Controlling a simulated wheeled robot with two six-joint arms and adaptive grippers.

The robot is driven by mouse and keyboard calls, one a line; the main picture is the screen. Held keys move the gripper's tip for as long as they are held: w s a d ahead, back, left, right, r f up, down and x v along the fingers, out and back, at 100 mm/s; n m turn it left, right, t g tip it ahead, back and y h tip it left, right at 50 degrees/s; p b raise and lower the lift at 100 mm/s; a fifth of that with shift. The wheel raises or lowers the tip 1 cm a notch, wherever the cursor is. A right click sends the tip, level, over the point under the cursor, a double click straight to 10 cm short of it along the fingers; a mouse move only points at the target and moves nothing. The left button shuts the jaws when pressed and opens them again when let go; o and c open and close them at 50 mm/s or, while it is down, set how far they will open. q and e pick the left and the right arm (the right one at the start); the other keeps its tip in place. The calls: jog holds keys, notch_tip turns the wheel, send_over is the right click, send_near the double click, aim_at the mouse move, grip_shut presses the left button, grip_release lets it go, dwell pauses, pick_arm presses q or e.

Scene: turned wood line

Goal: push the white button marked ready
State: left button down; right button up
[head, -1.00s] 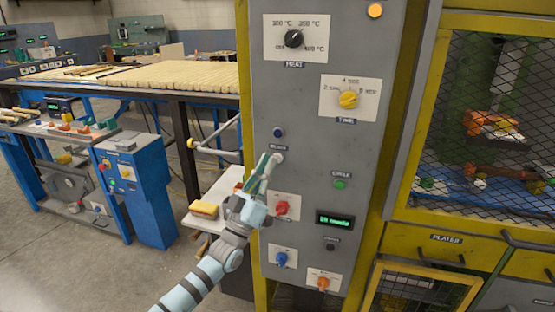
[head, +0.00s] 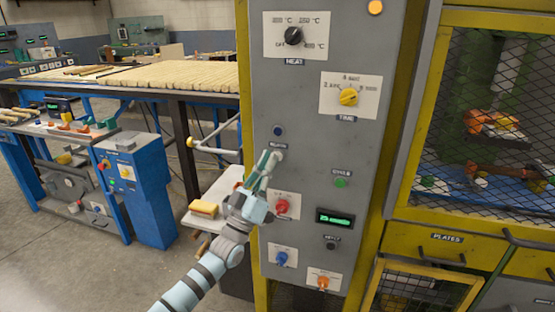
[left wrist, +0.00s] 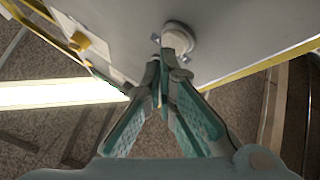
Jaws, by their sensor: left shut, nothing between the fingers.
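The white button (head: 279,154) is a small round knob on the grey control panel (head: 315,110), below a blue button. Its label is too small to read for sure. My left gripper (head: 269,164) is shut and empty, with its tips at the white button, partly covering it. In the left wrist view the shut fingers (left wrist: 166,62) reach the round white button (left wrist: 181,39), one tip overlapping its edge. They look to be touching it, but how far it is pressed cannot be told. My right gripper is not in view.
The panel also carries a red knob (head: 282,206), a green button (head: 340,183), a black button (head: 330,244) and a lit green display (head: 335,218). A meshed window (head: 480,110) is at the right. A yellow sponge-like block (head: 204,209) lies on a shelf at the left.

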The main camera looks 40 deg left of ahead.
pick_arm(q)
jog(key=shift+w+a+b, duration=0.1)
jog(key=shift+w+b, duration=0.25)
dwell(0.6)
dwell(0.3)
jog(key=shift+s+d+p, duration=0.25)
jog(key=shift+s+p, duration=0.5)
jog(key=shift+p, duration=0.15)
jog(key=s+p, duration=0.1)
jog(key=s+d+p, duration=0.1)
jog(key=s+p, duration=0.2)
jog(key=shift+s+d, duration=0.35)
